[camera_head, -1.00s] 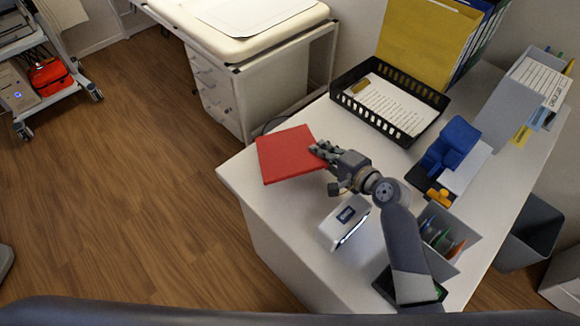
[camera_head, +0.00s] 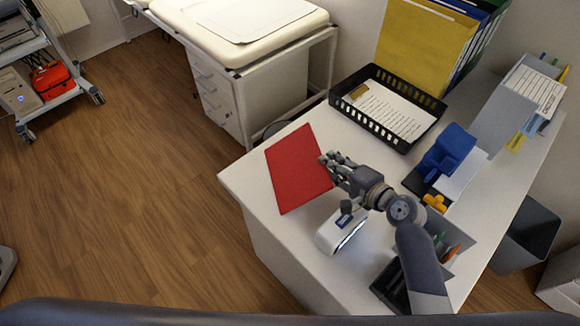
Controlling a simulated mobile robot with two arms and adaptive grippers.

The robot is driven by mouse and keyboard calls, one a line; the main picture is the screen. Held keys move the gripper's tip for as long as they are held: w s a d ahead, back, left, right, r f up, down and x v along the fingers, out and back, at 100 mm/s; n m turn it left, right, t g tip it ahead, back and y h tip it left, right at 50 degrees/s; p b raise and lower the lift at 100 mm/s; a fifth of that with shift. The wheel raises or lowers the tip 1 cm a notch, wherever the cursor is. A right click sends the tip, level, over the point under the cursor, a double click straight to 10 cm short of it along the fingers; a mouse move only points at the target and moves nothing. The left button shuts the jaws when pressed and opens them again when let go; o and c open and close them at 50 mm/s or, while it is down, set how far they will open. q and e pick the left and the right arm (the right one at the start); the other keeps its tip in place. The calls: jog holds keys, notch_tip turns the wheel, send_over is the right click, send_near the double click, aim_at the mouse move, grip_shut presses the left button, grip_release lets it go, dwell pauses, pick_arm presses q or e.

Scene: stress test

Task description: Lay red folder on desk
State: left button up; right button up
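The red folder (camera_head: 297,172) is over the left part of the white desk (camera_head: 243,178). It looks slightly tilted, and I cannot tell whether any of it touches the desk top. My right gripper (camera_head: 328,164) is at the folder's right edge, with its fingertips overlapping that edge. It appears shut on the folder, though the grip itself is small in view. My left gripper is not in view.
A white device (camera_head: 335,236) stands just below my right wrist. A black tray with papers (camera_head: 392,107), yellow file folders (camera_head: 424,45), a blue object (camera_head: 447,152) and a pen holder (camera_head: 462,235) take up the desk's back and right. The desk's left corner is clear.

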jog(key=p+v, duration=0.1)
jog(key=v, duration=0.2)
jog(key=shift+s+d, duration=0.1)
jog(key=shift+s, duration=0.1)
jog(key=shift+r, duration=0.1)
notch_tip(320, 180, up, 7)
jog(key=s+d+p, duration=0.1)
jog(key=s+p, duration=0.1)
jog(key=p, duration=0.5)
jog(key=shift+d, duration=0.3)
jog(key=shift+s, duration=0.1)
